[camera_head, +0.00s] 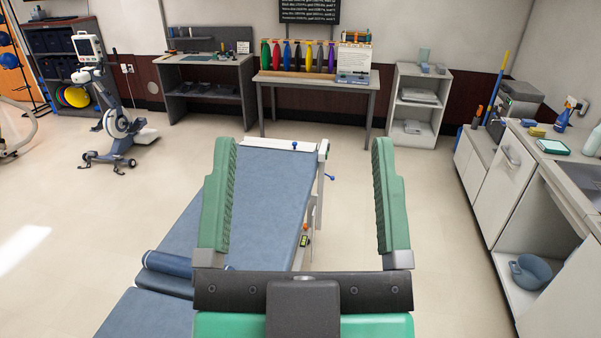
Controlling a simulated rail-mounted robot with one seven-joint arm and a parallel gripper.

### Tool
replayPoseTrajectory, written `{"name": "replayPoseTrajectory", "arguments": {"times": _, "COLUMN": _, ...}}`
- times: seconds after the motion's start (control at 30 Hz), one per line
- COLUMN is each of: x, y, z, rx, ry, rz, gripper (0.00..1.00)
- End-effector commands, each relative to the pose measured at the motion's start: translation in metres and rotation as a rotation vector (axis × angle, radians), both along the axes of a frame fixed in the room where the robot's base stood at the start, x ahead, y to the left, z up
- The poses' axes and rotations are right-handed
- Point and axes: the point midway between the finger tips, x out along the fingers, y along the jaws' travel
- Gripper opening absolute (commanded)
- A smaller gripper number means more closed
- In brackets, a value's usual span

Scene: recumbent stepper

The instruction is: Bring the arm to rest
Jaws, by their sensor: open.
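My gripper (302,192) fills the lower middle of the head view. Its two green padded fingers are wide apart, with nothing between them. Through the gap I see the floor and the right edge of a blue padded treatment table (262,185). The left finger overlaps part of that table in the picture. I cannot tell how far the gripper is above it. Most of my arm is out of view.
A recumbent stepper or exercise bike (117,125) stands at the far left. A desk with colored items (318,82) and a white shelf (420,108) stand at the back. A counter with a sink (570,172) runs along the right. The floor (440,230) between is clear.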

Motion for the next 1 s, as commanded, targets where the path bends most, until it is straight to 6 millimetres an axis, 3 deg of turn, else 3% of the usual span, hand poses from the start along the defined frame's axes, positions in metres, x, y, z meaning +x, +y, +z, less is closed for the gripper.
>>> {"name": "replayPoseTrajectory", "arguments": {"times": 0.13, "x": 0.001, "y": 0.000, "z": -0.001, "rx": -0.001, "ry": 0.003, "rz": 0.001, "gripper": 0.83}}
{"name": "replayPoseTrajectory", "arguments": {"times": 0.27, "x": 0.001, "y": 0.001, "z": 0.030, "rx": 0.001, "ry": 0.004, "rz": 0.003, "gripper": 0.83}}
{"name": "replayPoseTrajectory", "arguments": {"times": 0.37, "x": 0.001, "y": 0.001, "z": 0.070, "rx": 0.003, "ry": 0.005, "rz": 0.007, "gripper": 0.83}}
{"name": "replayPoseTrajectory", "arguments": {"times": 0.5, "x": 0.001, "y": 0.002, "z": 0.140, "rx": 0.009, "ry": 0.006, "rz": 0.015, "gripper": 0.83}}
{"name": "replayPoseTrajectory", "arguments": {"times": 0.63, "x": 0.001, "y": 0.003, "z": 0.188, "rx": 0.015, "ry": 0.007, "rz": 0.021, "gripper": 0.83}}
{"name": "replayPoseTrajectory", "arguments": {"times": 0.7, "x": 0.001, "y": 0.003, "z": 0.195, "rx": 0.016, "ry": 0.007, "rz": 0.022, "gripper": 0.83}}
{"name": "replayPoseTrajectory", "arguments": {"times": 1.0, "x": 0.002, "y": 0.003, "z": 0.186, "rx": 0.017, "ry": 0.009, "rz": 0.023, "gripper": 0.83}}
